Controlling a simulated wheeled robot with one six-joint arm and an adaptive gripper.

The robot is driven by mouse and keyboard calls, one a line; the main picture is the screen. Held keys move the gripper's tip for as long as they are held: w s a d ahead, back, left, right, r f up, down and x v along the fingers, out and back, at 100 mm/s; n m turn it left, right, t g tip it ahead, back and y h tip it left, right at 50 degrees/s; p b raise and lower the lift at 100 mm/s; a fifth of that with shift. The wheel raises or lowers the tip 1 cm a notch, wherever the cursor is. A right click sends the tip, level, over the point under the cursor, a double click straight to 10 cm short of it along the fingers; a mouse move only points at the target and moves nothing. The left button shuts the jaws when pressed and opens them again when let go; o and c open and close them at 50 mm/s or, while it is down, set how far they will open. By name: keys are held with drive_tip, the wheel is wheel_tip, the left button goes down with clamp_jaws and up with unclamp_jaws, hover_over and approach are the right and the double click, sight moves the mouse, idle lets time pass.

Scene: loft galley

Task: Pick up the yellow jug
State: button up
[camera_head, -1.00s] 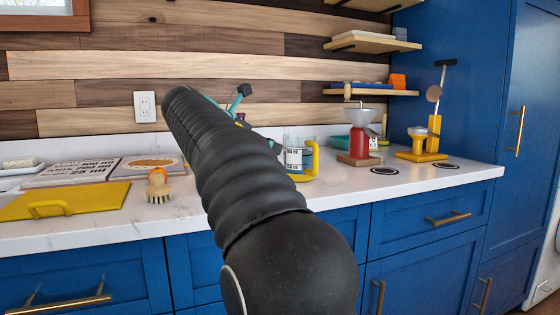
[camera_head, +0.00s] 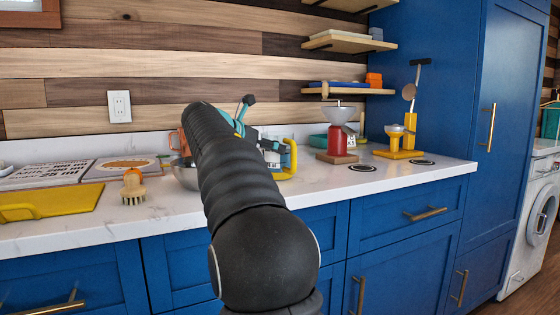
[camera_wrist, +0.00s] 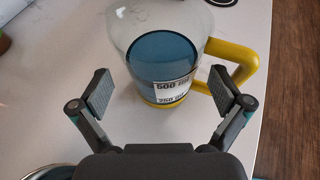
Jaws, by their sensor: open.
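The yellow jug is a clear measuring jug with a yellow handle and base and a white printed label. In the wrist view the jug (camera_wrist: 150,35) stands upright on the white counter, just beyond my fingertips, with its handle to the right. My gripper (camera_wrist: 160,92) is open and empty, one finger toward each side of the jug; I see no contact. In the head view the jug's handle (camera_head: 292,158) shows right of my arm, which hides much of the jug. My gripper is partly hidden there too, with a finger (camera_head: 246,104) showing above the arm.
A metal bowl (camera_head: 187,177) is left of my arm. A scrub brush (camera_head: 133,187) and yellow board (camera_head: 50,203) lie further left. Right of the jug are a red grinder (camera_head: 338,142) and a yellow stand (camera_head: 398,153). The front counter edge right of my arm is clear.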

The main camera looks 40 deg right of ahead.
sight(276, 137)
drive_tip(key=x, duration=0.4)
drive_tip(key=shift+s, duration=0.1)
drive_tip(key=c, duration=1.4)
drive_tip(key=shift+r, duration=0.15)
drive_tip(key=shift+r+p, duration=0.75)
drive_tip(key=shift+r, duration=1.1)
drive_tip(key=shift+s+r, duration=1.15)
drive_tip(key=shift+s, duration=0.75)
drive_tip(key=shift+s+r, duration=1.15)
drive_tip(key=shift+s, duration=0.75)
drive_tip(key=shift+s+r, duration=1.15)
drive_tip(key=shift+s, duration=0.8)
